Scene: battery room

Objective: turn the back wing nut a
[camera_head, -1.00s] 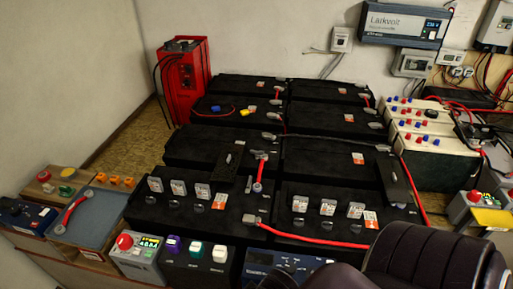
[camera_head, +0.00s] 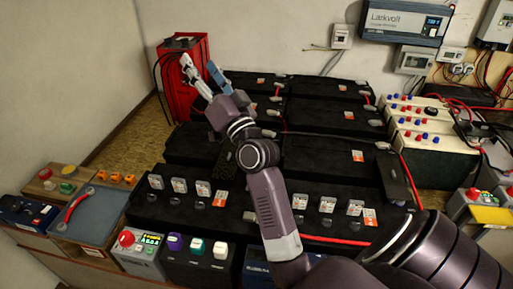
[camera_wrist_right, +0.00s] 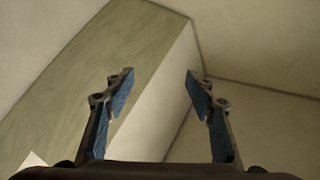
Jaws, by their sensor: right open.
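I cannot make out the back wing nut in either current view; my right arm covers part of the back-left batteries. My right gripper (camera_head: 201,66) is raised over the back-left part of the battery bank, in front of the red charger (camera_head: 183,85). Its fingers are apart with nothing between them. In the right wrist view the gripper (camera_wrist_right: 158,75) also shows open, its blue pads facing an empty view of pale wall surfaces. The back-left black battery (camera_head: 262,84) is partly covered by the gripper and wrist. My left gripper is not in view.
Front batteries (camera_head: 340,190) carry several upright tabs. Cream batteries (camera_head: 437,145) with red and blue caps stand at right. A blue tray (camera_head: 85,212) and switch boxes line the front left. A wall inverter (camera_head: 403,22) hangs at the back. The floor strip at left is clear.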

